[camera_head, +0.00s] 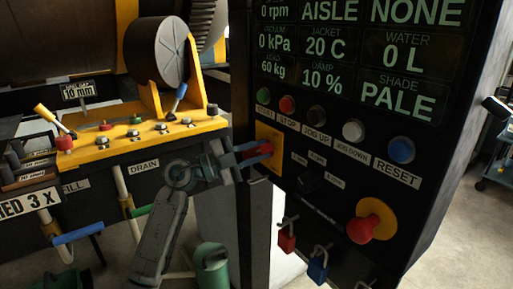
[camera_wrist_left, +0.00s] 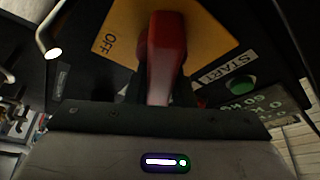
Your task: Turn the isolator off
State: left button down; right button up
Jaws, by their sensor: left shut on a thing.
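The isolator is a red handle on a yellow plate (camera_head: 274,140) at the left edge of the black control panel. In the left wrist view the red handle (camera_wrist_left: 165,55) stands out from the yellow plate (camera_wrist_left: 205,30), and the word OFF shows left of the handle. My left gripper (camera_head: 262,149) comes in from the left and is shut on the red handle. The gripper's fingers are mostly hidden behind its body in the left wrist view. My right gripper is not in view.
A green START button (camera_wrist_left: 242,86) is close to the handle. A red stop button (camera_head: 287,104), a blue RESET button (camera_head: 401,150) and a red mushroom button (camera_head: 372,222) are on the panel. Red (camera_head: 287,240) and blue (camera_head: 318,266) padlocks hang below. A yellow bench (camera_head: 140,135) stands left.

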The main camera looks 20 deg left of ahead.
pick_arm(q)
jog(key=shift+m+g+p, duration=0.35)
jog(key=shift+m+g, duration=0.15)
jog(key=shift+m, duration=0.6)
jog(key=m, duration=0.1)
jog(key=m+y, duration=0.1)
jog(key=shift+f+m+g+p, duration=0.2)
jog(key=shift+m+g+p, duration=0.1)
jog(key=shift+m+g, duration=0.1)
jog(key=m, duration=0.2)
jog(key=m+y, duration=0.1)
jog(key=shift+f+g, duration=0.25)
jog(key=shift+g, duration=0.05)
jog(key=m, duration=0.1)
jog(key=m+y+b, duration=0.1)
jog(key=m, duration=0.2)
jog(key=shift+f+y, duration=0.25)
jog(key=shift+y, duration=0.15)
jog(key=shift+f+m+y+b, duration=0.1)
jog(key=shift+m+y+b, duration=0.6)
jog(key=shift+m, duration=0.4)
jog(key=shift+a, duration=0.1)
jog(key=c, duration=1.2)
grip_release()
jog(key=shift+c, duration=0.2)
